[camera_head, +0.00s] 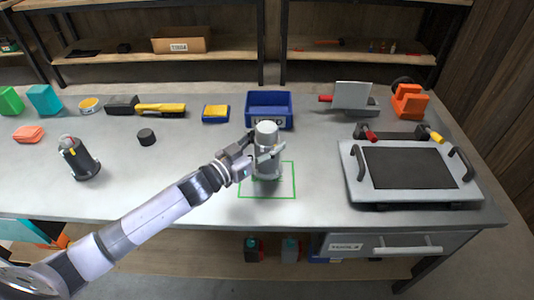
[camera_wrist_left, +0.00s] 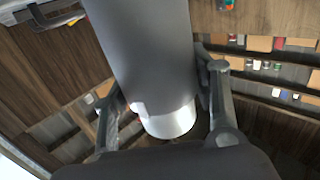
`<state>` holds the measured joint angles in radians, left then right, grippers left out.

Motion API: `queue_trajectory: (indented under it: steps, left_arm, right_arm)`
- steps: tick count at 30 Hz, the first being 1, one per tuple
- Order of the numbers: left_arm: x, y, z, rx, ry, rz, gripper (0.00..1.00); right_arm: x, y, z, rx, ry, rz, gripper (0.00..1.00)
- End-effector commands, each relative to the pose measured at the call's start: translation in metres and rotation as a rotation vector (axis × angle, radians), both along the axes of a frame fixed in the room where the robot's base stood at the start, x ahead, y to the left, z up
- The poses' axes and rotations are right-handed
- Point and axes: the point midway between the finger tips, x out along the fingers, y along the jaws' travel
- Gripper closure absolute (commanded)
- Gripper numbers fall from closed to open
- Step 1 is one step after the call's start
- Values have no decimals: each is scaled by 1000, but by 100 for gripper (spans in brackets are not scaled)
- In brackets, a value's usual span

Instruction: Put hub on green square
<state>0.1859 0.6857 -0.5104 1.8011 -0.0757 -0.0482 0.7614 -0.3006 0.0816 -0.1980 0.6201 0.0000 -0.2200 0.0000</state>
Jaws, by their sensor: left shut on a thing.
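The hub, a grey cylinder with a white rounded top (camera_head: 266,133), stands upright in the head view, held by my left gripper (camera_head: 258,160). The gripper's fingers close around its middle from the left and front, covering part of it. The green square (camera_head: 294,190) is a thin green outline on the grey table. The hub's lower end shows inside its outline, toward the back; I cannot tell whether it touches the table. In the left wrist view the hub (camera_wrist_left: 150,60) fills the middle between the two fingers (camera_wrist_left: 160,90). My right gripper is not in view.
A blue bin (camera_head: 269,108) stands just behind the hub. A white-framed plate with handles (camera_head: 362,191) lies on the right, with a grey metal vise-like tool (camera_head: 352,96) and orange block (camera_head: 409,103) behind.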

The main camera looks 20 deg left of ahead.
Motion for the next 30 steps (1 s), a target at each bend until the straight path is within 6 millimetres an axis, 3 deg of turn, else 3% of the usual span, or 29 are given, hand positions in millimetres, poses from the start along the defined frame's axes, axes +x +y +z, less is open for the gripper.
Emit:
queue_trajectory:
  steps: [10,23,24,30]
  left_arm:
    - [0,-1,-39,-2,-4,-1,100]
    - [0,-1,-45,-2,-5,-2,100]
    - [0,0,-46,0,0,0,44]
    - [0,0,-46,0,1,0,31]
  right_arm:
    - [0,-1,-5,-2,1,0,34]
    - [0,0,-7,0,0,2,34]
    - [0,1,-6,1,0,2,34]
    - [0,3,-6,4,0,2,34]
